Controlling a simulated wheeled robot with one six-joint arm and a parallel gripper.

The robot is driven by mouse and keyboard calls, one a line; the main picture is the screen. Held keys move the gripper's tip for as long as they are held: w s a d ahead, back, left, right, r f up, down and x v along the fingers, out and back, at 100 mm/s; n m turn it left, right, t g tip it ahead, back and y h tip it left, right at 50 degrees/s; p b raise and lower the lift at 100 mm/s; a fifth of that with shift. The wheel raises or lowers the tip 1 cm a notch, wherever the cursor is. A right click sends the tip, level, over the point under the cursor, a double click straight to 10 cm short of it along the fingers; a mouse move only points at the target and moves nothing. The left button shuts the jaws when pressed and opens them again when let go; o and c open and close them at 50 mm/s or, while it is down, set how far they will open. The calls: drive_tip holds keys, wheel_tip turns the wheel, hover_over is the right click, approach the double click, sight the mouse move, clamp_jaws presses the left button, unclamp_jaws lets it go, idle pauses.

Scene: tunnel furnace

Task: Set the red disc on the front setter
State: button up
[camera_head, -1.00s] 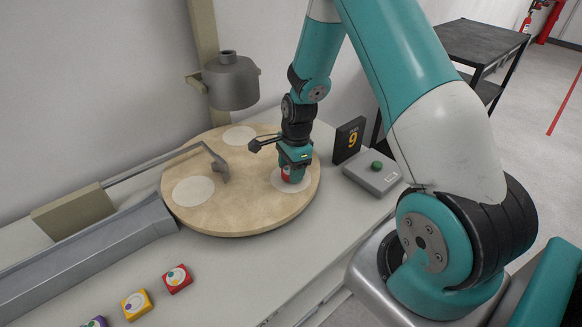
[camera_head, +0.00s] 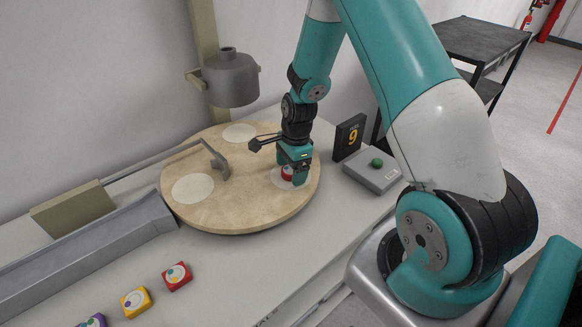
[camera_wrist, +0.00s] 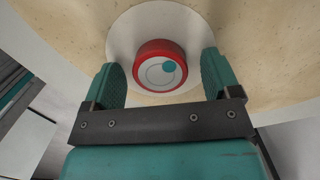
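The red disc (camera_head: 286,174) sits on the white round front setter (camera_head: 277,181) of the beige turntable. In the wrist view the disc (camera_wrist: 159,66) lies flat within the setter (camera_wrist: 128,37), its pale face with a teal dot up. My gripper (camera_head: 291,177) is low over this setter. In the wrist view my gripper (camera_wrist: 163,80) is open, one finger on each side of the disc, with a gap on both sides. In the head view the fingers partly hide the disc and setter.
The turntable (camera_head: 235,205) has two other bare setters, left (camera_head: 190,188) and back (camera_head: 240,132). A grey pusher arm (camera_head: 217,160) reaches over it. A grey hood (camera_head: 231,80) hangs behind. A 9 sign (camera_head: 349,138) and green-button box (camera_head: 372,173) stand right. Several coloured blocks (camera_head: 136,301) lie front left.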

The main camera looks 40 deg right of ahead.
wheel_tip(320, 180, up, 17)
drive_tip(key=d+b, duration=0.1)
drive_tip(key=d, duration=0.1)
drive_tip(key=shift+s+r, duration=0.15)
drive_tip(key=shift+s, duration=0.1)
